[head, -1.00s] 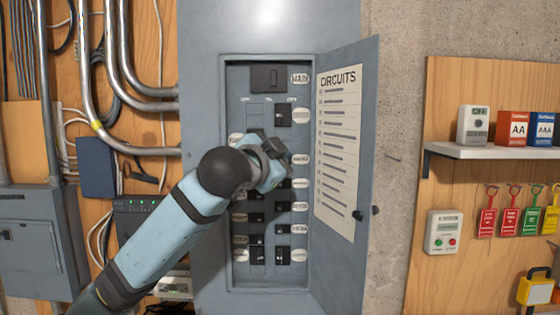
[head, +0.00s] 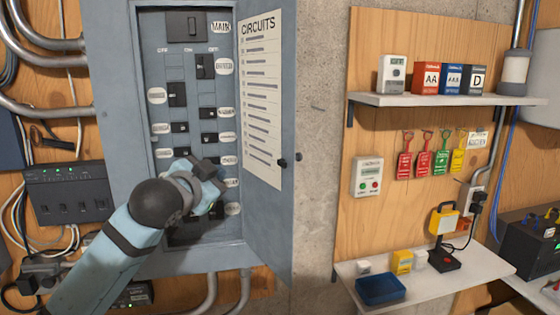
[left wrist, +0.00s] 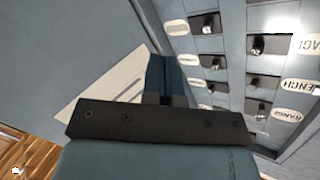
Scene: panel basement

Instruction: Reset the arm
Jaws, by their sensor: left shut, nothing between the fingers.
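My left arm comes in from the lower left in the head view. Its gripper (head: 211,176) is in front of the lower part of the open breaker panel (head: 127,110) and hides some lower breakers. In the left wrist view the gripper (left wrist: 165,65) is shut, with its fingers together and empty, beside a column of black breakers. I cannot tell whether it touches the panel. My right gripper is not in view.
The panel door (head: 264,90) stands open to the right with a circuits list on it. Right of it is a wooden board with an upper shelf (head: 440,100), hanging tags, and a lower shelf (head: 350,270) with a blue tray (head: 381,289). A black power strip box (head: 68,193) is at the left.

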